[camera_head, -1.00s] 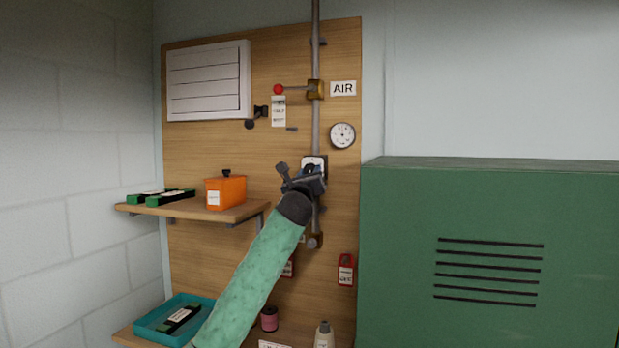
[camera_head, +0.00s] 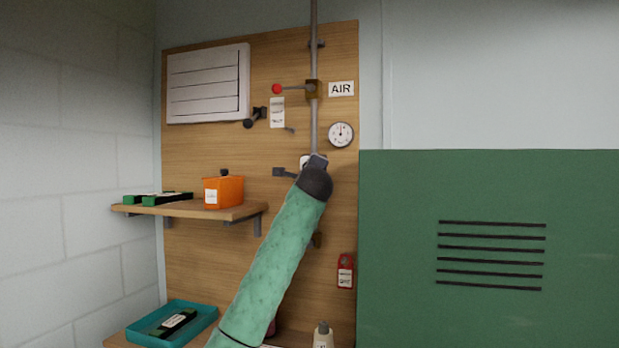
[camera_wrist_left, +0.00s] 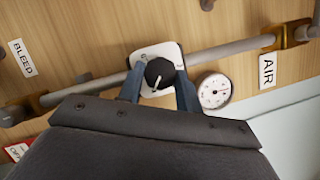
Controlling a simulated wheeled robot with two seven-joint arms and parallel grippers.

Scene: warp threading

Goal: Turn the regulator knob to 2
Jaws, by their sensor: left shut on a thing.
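The regulator knob (camera_wrist_left: 159,74) is black and round with a pale pointer line, in front of a white dial plate (camera_wrist_left: 147,55) on the pipe. In the left wrist view, my left gripper (camera_wrist_left: 159,87) has one finger on each side of the knob and is shut on it. In the head view, my left gripper (camera_head: 305,168) and wrist cover the knob, and only a bit of the dial plate shows. The dial's numbers are too small or hidden to read. A round pressure gauge (camera_head: 340,134) is up and right of the gripper. My right gripper is not in view.
The grey pipe (camera_head: 314,125) carries a red-ended valve lever (camera_head: 278,89) above, near the AIR sign (camera_head: 341,88). A shelf (camera_head: 238,211) with an orange box (camera_head: 223,191) is left of my arm. A green cabinet (camera_head: 400,250) stands to the right.

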